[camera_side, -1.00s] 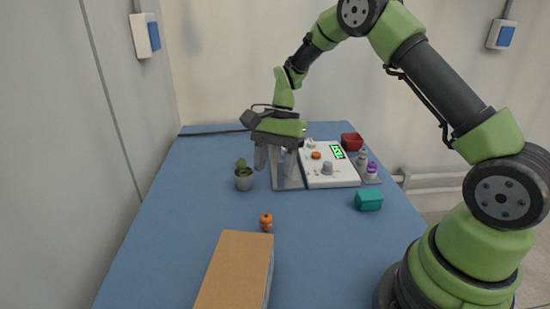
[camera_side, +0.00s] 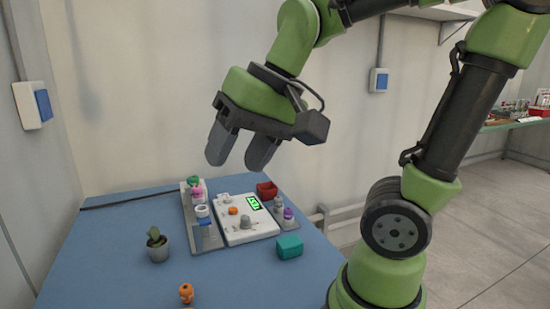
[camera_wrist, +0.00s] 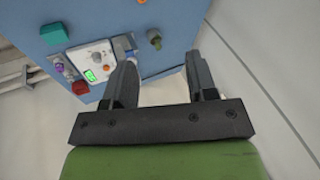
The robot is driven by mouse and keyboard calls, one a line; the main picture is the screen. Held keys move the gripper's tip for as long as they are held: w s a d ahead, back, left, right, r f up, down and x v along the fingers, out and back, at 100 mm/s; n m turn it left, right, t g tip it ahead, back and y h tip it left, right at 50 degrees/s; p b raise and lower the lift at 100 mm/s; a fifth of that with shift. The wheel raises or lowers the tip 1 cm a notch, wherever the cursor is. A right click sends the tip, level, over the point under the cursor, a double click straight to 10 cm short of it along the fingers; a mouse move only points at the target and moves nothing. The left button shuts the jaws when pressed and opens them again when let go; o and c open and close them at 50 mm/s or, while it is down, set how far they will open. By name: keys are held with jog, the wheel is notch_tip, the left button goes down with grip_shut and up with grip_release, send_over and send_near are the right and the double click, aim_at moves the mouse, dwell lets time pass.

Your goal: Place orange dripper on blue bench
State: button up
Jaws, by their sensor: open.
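A small orange dripper (camera_side: 186,293) stands on the blue bench (camera_side: 105,245) near the bottom edge of the side view, its lower end cut off. An orange bit at the top edge of the wrist view (camera_wrist: 142,1) seems to be the same dripper. The bench also shows in the wrist view (camera_wrist: 180,22). My gripper (camera_side: 236,160) is open and empty, raised well above the far part of the bench, away from the dripper. In the wrist view its two fingers (camera_wrist: 163,75) stand apart with nothing between them.
A grey tray (camera_side: 206,241) holds several coloured drippers. Beside it are a white device (camera_side: 262,228) with an orange knob, purple-capped bottle (camera_side: 288,214), red container (camera_side: 267,190) and teal box (camera_side: 289,246). A potted cactus (camera_side: 157,247) stands left. Bench around the cactus is clear.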

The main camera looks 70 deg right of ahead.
jog(key=s+n+t, duration=0.1)
jog(key=s, duration=0.1)
jog(key=s+n+t, duration=0.1)
jog(key=s, duration=0.2)
jog(key=shift+a+f, duration=0.1)
jog(key=shift+a, duration=0.1)
